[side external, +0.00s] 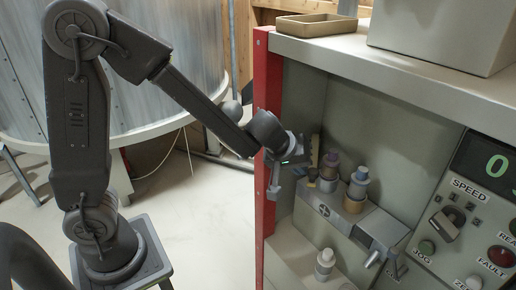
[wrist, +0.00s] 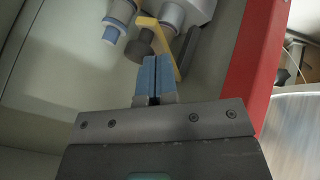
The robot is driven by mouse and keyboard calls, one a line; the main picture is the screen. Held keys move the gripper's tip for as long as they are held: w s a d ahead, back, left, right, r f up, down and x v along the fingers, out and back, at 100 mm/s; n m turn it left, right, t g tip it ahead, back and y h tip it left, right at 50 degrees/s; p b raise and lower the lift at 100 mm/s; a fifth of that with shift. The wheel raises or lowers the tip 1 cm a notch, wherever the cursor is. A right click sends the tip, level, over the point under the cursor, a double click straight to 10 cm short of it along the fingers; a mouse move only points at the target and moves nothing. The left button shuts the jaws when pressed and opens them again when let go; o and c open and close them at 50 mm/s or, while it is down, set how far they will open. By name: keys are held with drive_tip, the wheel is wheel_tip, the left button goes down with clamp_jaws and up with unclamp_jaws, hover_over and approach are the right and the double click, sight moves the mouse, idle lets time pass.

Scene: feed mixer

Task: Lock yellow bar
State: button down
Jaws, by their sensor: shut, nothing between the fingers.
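In the wrist view the yellow bar (wrist: 162,46) is a narrow bent strip just beyond my fingertips, beside a dark round knob (wrist: 138,48). My gripper (wrist: 153,80) is shut and empty, its blue-grey fingertips together. The tips overlap the lower part of the bar in the picture; I cannot tell whether they touch it. In the side view my gripper (side external: 301,151) is inside the cabinet near the red post, at the left end of the bottle shelf. The bar is small and partly hidden there.
The red post (side external: 266,100) is close on the left. A control panel (side external: 470,210) is at right. A tan tray (side external: 316,25) sits on top.

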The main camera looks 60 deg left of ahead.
drive_tip(key=w+d+n+y, duration=0.2)
drive_tip(key=w+d, duration=0.3)
drive_tip(key=w, duration=0.3)
drive_tip(key=w+d+n+g+y, duration=0.1)
drive_tip(key=w+d+n+y, duration=0.1)
drive_tip(key=w+d+n, duration=0.3)
drive_tip(key=shift+w, duration=1.75)
drive_tip(key=shift+w+r, duration=0.1)
drive_tip(key=shift+a, duration=0.1)
drive_tip(key=v, duration=0.7)
drive_tip(key=shift+s+d+r, duration=0.15)
drive_tip(key=shift+s+d, duration=0.15)
drive_tip(key=shift+s, duration=0.05)
